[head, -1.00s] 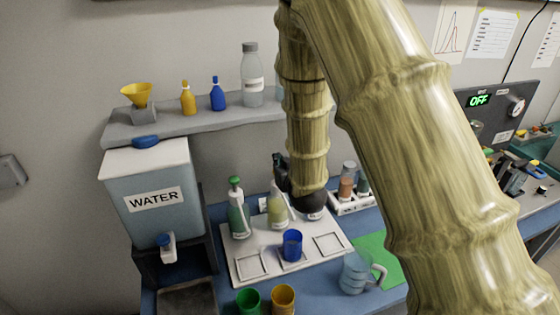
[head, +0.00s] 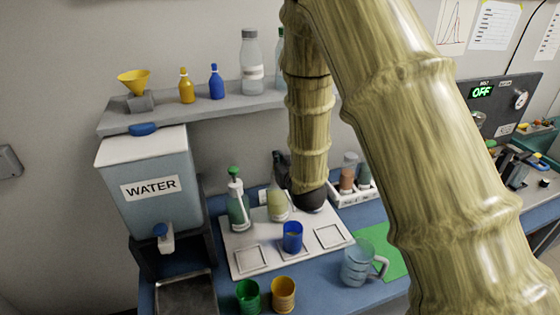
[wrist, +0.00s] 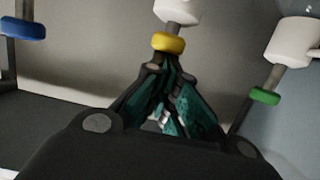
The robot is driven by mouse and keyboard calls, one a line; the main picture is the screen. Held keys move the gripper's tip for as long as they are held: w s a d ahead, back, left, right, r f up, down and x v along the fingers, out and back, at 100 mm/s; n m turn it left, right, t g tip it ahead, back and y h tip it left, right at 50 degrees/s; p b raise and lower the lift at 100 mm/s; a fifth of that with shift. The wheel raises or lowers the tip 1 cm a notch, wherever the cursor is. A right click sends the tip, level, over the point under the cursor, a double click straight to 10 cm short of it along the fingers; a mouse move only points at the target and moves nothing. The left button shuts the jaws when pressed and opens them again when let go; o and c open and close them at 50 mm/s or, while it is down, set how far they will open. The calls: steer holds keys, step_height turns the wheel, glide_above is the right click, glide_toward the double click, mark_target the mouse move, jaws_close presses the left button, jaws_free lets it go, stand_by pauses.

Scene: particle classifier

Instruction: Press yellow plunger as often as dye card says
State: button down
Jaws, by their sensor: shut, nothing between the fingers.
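In the wrist view the yellow plunger (wrist: 168,43) shows under a white collar, with my gripper (wrist: 168,62) right at it. The fingers are shut with nothing between them, and their tips overlap the plunger's edge in the picture; I cannot tell whether they touch. In the head view my gripper (head: 281,160) is above the middle bottle (head: 278,205), which holds pale yellow liquid and whose top is hidden. A blue cup (head: 292,238) stands on the tray's middle square. I cannot make out a dye card for certain.
Green (wrist: 265,96) and blue (wrist: 22,29) plungers flank the yellow one. The green-topped bottle (head: 238,208) stands on the white tray (head: 268,262). Green (head: 248,296) and orange (head: 283,294) cups and a glass jug (head: 357,263) are in front. A water dispenser (head: 150,215) is left.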

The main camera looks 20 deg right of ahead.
step_height(320, 180, up, 5)
steer(key=p, duration=0.2)
steer(key=shift+f+p, duration=0.15)
steer(key=shift+p, duration=0.15)
steer(key=b+v, duration=0.4)
steer(key=v, duration=0.5)
steer(key=shift+s+f, duration=0.25)
steer(key=shift+s, duration=0.25)
steer(key=shift+s+d+r+b, duration=0.1)
steer(key=shift+r+b, duration=0.6)
steer(key=shift+s+d+r+b, duration=0.1)
steer(key=shift+r+b, duration=0.55)
steer(key=shift+b, duration=0.05)
